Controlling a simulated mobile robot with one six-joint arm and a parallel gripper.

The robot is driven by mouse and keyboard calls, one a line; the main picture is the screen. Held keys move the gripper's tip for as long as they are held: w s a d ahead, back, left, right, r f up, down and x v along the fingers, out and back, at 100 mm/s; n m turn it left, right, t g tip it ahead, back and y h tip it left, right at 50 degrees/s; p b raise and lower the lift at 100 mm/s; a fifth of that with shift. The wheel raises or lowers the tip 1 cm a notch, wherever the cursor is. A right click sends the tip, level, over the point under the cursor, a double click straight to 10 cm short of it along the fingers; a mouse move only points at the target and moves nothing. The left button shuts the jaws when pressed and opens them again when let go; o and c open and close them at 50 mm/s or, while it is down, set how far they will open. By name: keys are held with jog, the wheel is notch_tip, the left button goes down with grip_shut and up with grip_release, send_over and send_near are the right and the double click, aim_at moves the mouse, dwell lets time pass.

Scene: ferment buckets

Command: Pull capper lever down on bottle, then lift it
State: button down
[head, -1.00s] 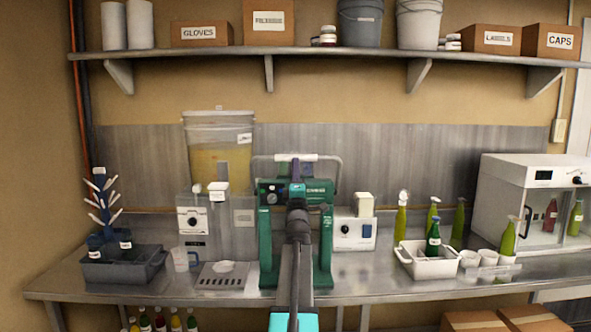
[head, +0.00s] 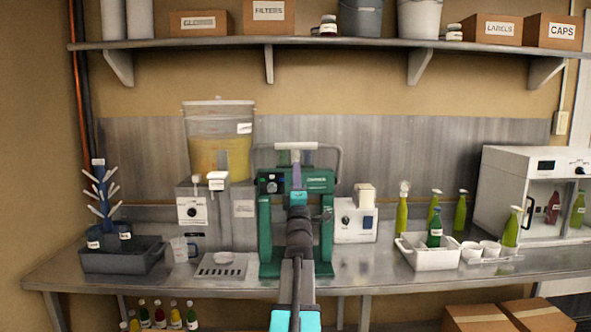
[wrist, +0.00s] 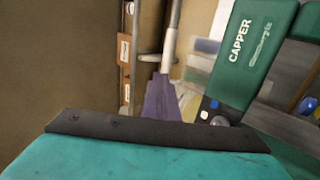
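The green bench capper (head: 268,235) stands upright at the middle of the counter. Its lever is a grey U-shaped bar with a pale grip (head: 296,146) across the top, and the lever is raised. My gripper (head: 297,172) is in front of the capper, its purple fingers pointing up toward the grip. In the wrist view a purple finger (wrist: 161,100) meets or overlaps the end of the pale grip (wrist: 170,45); I cannot tell if it touches. The finger gap is hidden. The capper's green face (wrist: 243,50) is to the right. My arm hides any bottle in the capper.
A drip tray (head: 221,266) and a dispenser with a yellow-filled tank (head: 220,150) stand left of the capper. A white device (head: 355,228) is close on its right. A white bin (head: 432,257) with a green bottle is further right. A shelf (head: 340,44) runs above.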

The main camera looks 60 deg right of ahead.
jog(key=b+v, duration=0.1)
jog(key=v, duration=0.5)
jog(key=shift+a+r, duration=0.2)
dwell(0.8)
